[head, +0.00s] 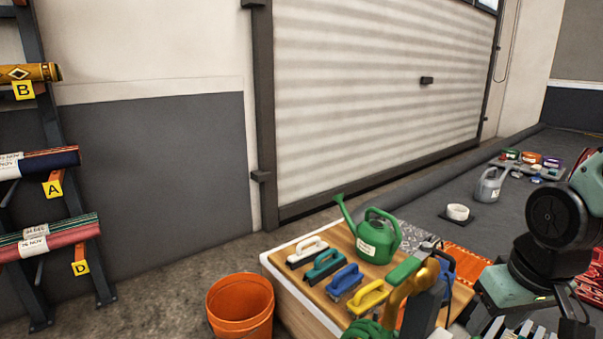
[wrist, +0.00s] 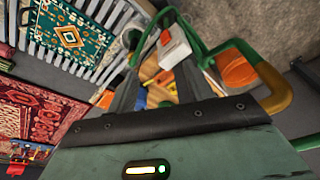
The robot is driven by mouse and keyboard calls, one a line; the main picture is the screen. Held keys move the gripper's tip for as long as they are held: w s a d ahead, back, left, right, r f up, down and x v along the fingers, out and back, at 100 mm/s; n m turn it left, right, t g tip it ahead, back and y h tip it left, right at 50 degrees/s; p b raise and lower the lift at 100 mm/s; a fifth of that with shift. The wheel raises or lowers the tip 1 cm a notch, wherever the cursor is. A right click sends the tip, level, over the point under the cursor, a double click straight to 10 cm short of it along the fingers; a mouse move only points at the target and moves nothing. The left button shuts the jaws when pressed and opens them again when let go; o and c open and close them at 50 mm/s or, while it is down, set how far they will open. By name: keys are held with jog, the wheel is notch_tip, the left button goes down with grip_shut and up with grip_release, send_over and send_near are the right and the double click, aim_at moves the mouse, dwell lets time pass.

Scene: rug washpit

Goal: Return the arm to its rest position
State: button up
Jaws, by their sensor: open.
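My gripper (wrist: 155,88) shows in the wrist view as two dark fingers standing apart, with the wooden bench top seen between them. I see nothing held between them. My arm (head: 555,215) is at the right edge of the head view, with a black joint and pale green links. I cannot make out the gripper for certain in the head view.
Brushes, a green watering can (head: 377,236) and a brass-and-green hose fitting (head: 415,285) crowd the bench. The fitting (wrist: 275,92) shows close in the wrist view. An orange bucket (head: 240,305) stands left of the bench. A rug rack (head: 45,180) stands far left.

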jog(key=s+a+r+n+g, duration=0.2)
jog(key=s+a+n, duration=0.5)
jog(key=s+a, duration=0.75)
notch_tip(320, 180, up, 28)
jog(key=w+p, duration=0.2)
jog(key=p, duration=2.6)
jog(key=shift+a, duration=0.35)
jog(key=shift+w, duration=0.1)
jog(key=shift+c, duration=0.3)
